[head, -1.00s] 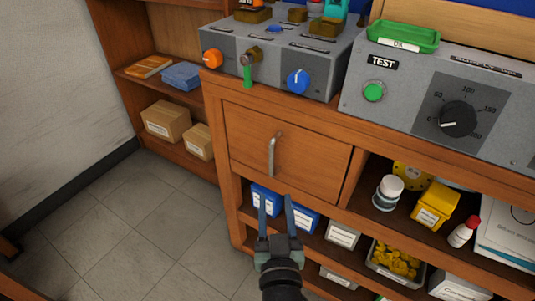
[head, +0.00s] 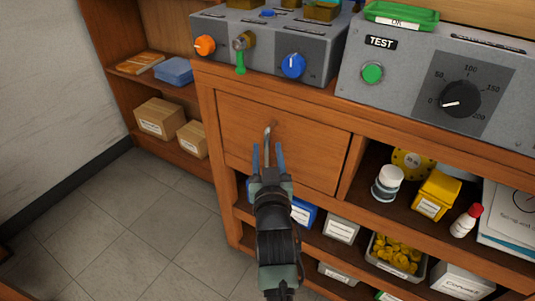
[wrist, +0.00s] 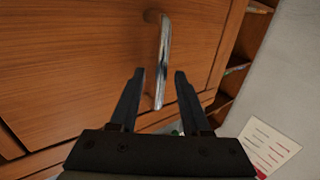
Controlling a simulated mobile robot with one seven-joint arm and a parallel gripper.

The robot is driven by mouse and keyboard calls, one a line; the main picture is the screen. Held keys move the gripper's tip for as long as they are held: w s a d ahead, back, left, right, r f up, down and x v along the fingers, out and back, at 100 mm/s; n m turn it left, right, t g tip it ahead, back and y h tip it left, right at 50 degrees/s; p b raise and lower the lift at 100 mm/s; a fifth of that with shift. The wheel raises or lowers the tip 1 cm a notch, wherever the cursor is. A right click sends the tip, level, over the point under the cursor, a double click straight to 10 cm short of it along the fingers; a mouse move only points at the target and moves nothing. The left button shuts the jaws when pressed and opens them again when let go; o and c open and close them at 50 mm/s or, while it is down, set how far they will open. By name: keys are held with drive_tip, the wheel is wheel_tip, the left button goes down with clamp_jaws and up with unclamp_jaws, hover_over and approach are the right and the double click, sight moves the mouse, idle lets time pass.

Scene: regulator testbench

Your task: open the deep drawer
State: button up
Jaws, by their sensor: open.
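The deep drawer (head: 310,150) is a wooden front in the bench below the grey control boxes, and it looks shut. Its vertical metal handle (head: 267,139) shows just above my gripper (head: 268,160) in the head view; the lower part is hidden by the gripper. In the wrist view the handle (wrist: 163,60) stands upright from the drawer front (wrist: 80,60). My gripper (wrist: 158,82) is open, with one finger on each side of the handle's lower end in that view. I see no finger touching the handle.
A grey box with an orange knob (head: 205,45) and a blue knob (head: 293,65) sits above the drawer. Open shelves at right hold a white jar (head: 387,183), a yellow container (head: 436,196) and a red-capped bottle (head: 466,220). The tiled floor (head: 150,230) at left is clear.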

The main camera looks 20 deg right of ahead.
clamp_jaws()
idle(1.4)
